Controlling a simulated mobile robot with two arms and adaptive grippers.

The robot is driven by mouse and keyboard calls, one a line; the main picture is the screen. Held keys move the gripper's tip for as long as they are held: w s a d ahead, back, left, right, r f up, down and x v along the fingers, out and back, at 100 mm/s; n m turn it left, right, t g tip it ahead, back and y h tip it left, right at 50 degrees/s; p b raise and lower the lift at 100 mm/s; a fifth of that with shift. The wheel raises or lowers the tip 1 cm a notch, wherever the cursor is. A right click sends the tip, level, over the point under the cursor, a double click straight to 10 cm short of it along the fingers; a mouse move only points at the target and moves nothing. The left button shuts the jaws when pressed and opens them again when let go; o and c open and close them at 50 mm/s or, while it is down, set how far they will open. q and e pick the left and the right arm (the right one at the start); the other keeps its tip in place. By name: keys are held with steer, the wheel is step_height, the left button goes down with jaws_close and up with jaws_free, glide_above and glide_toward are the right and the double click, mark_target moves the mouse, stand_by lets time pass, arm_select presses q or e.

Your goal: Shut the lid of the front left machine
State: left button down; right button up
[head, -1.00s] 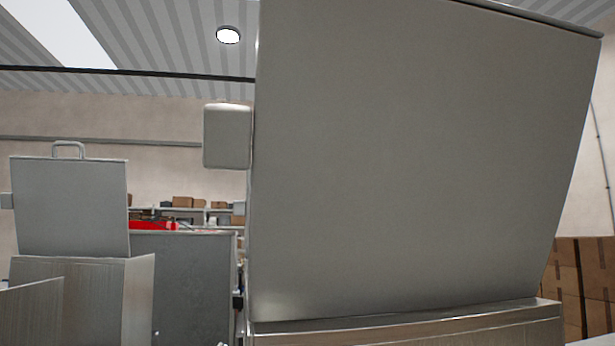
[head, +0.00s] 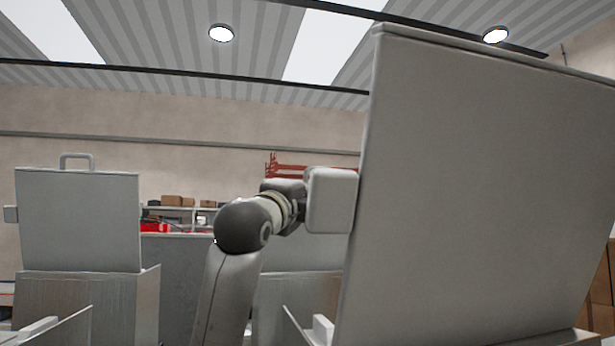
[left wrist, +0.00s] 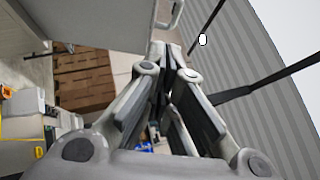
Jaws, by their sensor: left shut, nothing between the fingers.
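The large grey lid (head: 490,190) of the nearest machine stands open, tilted steeply, filling the right of the head view. A pale box (head: 330,200) sits at its left edge. My left arm rises from below and bends behind this box; its gripper is hidden there in the head view. In the left wrist view my left gripper (left wrist: 172,52) is shut and empty. A grey lid-like panel (left wrist: 100,22) with a bar handle (left wrist: 172,14) lies just past the fingertips; I cannot tell whether they touch. My right gripper is not in view.
Another machine (head: 85,300) with its handled lid (head: 80,220) raised stands farther off at left. Shelves with cartons (head: 178,201) line the back wall. Brown boxes (left wrist: 85,75) show in the left wrist view.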

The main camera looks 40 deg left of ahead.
arm_select(q)
steer(key=w+a+r+p, duration=0.3)
steer(key=w+a+p, duration=0.2)
steer(key=w+p, duration=0.2)
steer(key=shift+d+x, duration=0.3)
steer(key=shift+x, duration=0.9)
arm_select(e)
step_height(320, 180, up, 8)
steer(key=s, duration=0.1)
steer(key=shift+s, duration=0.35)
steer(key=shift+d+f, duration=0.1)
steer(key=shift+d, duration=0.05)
arm_select(q)
steer(key=shift+w+a+r, duration=0.1)
steer(key=shift+a, duration=0.05)
